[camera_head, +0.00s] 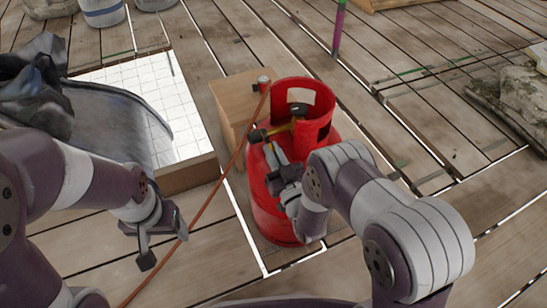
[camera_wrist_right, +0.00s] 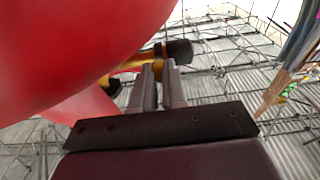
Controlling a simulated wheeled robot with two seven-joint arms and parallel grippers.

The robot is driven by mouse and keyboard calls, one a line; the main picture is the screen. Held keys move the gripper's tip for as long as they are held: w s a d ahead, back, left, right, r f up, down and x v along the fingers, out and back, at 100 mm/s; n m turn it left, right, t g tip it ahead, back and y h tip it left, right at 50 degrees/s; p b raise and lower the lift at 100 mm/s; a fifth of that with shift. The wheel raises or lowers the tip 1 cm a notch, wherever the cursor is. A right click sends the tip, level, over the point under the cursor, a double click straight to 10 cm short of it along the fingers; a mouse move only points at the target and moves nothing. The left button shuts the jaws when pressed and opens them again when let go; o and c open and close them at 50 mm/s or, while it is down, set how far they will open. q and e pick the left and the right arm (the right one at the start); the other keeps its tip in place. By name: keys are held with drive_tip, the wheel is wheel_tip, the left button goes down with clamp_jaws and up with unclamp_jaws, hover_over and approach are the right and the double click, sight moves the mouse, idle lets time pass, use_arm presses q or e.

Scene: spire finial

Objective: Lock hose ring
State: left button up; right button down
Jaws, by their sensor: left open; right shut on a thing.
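A red gas cylinder (camera_head: 262,200) with an open red collar stands upright on the planks. Inside the collar are a brass-yellow valve (camera_head: 282,129) and a black end piece (camera_head: 257,136). My right gripper (camera_head: 273,153) reaches in from the front, its fingers shut on a brass-coloured ring by the valve. In the right wrist view the fingertips (camera_wrist_right: 160,72) close on this ring (camera_wrist_right: 172,73), below a black cylindrical end (camera_wrist_right: 179,50). The exact contact is partly hidden. An orange hose (camera_head: 212,192) runs up from the lower left past the cylinder. My left gripper (camera_head: 163,243) is open and empty, left of the hose.
A tiled panel (camera_head: 180,125) and dark sheeting lie left. Rocks (camera_head: 524,95) lie far right. The planks right of the cylinder are mostly clear.

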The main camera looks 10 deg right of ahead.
drive_tip(key=shift+f, duration=0.1)
idle(0.4)
drive_tip(key=c, duration=1.2)
unclamp_jaws()
drive_tip(key=shift+o, duration=0.2)
drive_tip(key=b+v, duration=0.3)
drive_tip(key=v, duration=0.9)
drive_tip(key=shift+s+f, duration=0.2)
drive_tip(key=shift+s, duration=0.15)
drive_tip(key=shift+d+r, duration=0.1)
